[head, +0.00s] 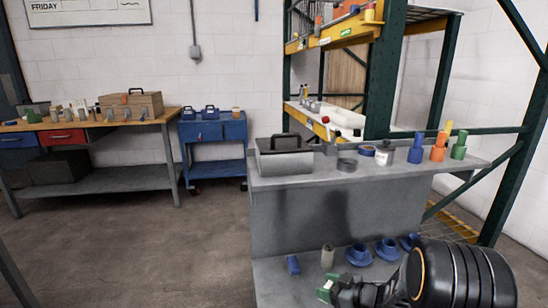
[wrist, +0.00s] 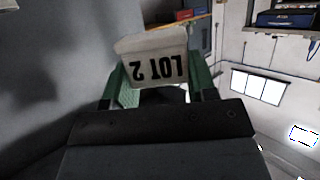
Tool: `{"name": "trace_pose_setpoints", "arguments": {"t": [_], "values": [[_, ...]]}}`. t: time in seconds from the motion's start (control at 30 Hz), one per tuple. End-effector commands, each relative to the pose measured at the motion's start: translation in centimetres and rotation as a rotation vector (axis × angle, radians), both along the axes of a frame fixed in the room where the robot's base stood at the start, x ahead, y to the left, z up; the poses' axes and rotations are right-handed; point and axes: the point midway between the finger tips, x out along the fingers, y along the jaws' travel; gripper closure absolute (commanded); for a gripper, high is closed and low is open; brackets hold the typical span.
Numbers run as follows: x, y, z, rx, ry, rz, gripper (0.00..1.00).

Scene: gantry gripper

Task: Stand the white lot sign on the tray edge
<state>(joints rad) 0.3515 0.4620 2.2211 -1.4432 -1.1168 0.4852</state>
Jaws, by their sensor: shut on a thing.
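My gripper (wrist: 155,88) is shut on the white lot sign (wrist: 154,62), which sits between its two green finger pads. The sign's black lettering "LOT 2" reads upside down in the wrist view. In the head view my gripper (head: 327,288) is low at the bottom, in front of the grey bench's lower shelf. The sign is too small and covered there to make out clearly. I cannot tell for certain which thing is the tray or see its edge.
A green rack post stands behind. Floor at left is clear.

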Motion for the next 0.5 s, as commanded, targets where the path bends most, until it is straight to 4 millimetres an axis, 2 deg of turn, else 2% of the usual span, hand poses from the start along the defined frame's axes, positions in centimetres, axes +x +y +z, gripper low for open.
{"name": "trace_pose_setpoints", "arguments": {"t": [0.03,0.27,0.5], "values": [[0.3,0.3,1.4,0.001,0.002,-0.018,0.7],[2.2,1.2,5.2,0.002,0.004,-0.159,0.7],[4.2,1.7,9.8,-0.001,0.008,-0.405,0.7]]}}
